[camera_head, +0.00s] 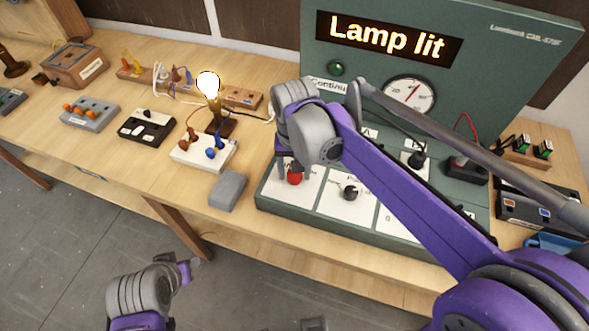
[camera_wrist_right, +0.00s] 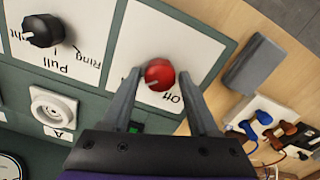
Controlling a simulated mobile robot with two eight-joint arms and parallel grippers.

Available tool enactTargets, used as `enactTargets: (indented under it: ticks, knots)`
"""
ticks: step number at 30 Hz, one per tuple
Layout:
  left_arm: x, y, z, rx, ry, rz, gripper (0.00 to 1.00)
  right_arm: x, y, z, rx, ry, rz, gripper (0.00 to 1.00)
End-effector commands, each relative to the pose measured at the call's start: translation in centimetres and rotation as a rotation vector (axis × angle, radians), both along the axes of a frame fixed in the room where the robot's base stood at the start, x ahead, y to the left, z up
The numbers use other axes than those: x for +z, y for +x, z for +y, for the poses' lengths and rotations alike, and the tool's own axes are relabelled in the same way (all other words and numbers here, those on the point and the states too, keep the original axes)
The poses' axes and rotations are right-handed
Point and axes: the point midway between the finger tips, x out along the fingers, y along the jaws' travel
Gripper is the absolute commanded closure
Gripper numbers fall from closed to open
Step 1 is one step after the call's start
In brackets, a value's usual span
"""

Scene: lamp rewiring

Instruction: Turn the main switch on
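The main switch appears to be the red knob (camera_head: 294,177) on a white panel at the front left of the green test bench (camera_head: 270,205). In the right wrist view the red knob (camera_wrist_right: 159,74) carries a pale pointer line, with the word "Off" beside it. My right gripper (camera_wrist_right: 160,73) is open, one finger on each side of the knob, with small gaps; in the head view it points down over the knob (camera_head: 296,165). My left arm is low at the front, off the table; its gripper (camera_head: 190,268) is small and its opening is unclear.
The bench display (camera_head: 388,37) reads "Lamp lit", and a bulb (camera_head: 208,84) glows on the table. A black knob (camera_head: 350,192) sits right of the red one. A grey block (camera_head: 228,190) stands left of the bench. Terminal blocks (camera_head: 203,150) and wires lie further left.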

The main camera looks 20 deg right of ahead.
Motion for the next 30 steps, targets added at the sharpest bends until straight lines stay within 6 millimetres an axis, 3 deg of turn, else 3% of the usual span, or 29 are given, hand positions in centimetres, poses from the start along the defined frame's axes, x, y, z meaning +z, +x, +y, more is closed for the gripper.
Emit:
enactTargets:
  ticks: [2, 14, 24, 30]
  knots:
    - [0.0, 0.0, 0.0, 0.000, 0.000, 0.000, 0.50, 0.0, 0.0, 0.0, 0.000, 0.000, 0.000, 0.24]
    - [0.1, 0.0, 0.0, 0.000, 0.000, -0.001, 0.50, 0.8, 0.0, 0.0, 0.001, 0.000, 0.000, 0.24]
    - [0.7, 0.2, 0.0, 0.000, 0.000, -0.005, 0.50, 7.3, 0.0, 0.0, 0.001, 0.000, 0.000, 0.24]
    - [0.9, 0.3, 0.0, 0.000, 0.000, -0.006, 0.50, 10.1, 0.0, 0.0, 0.001, 0.000, 0.000, 0.24]
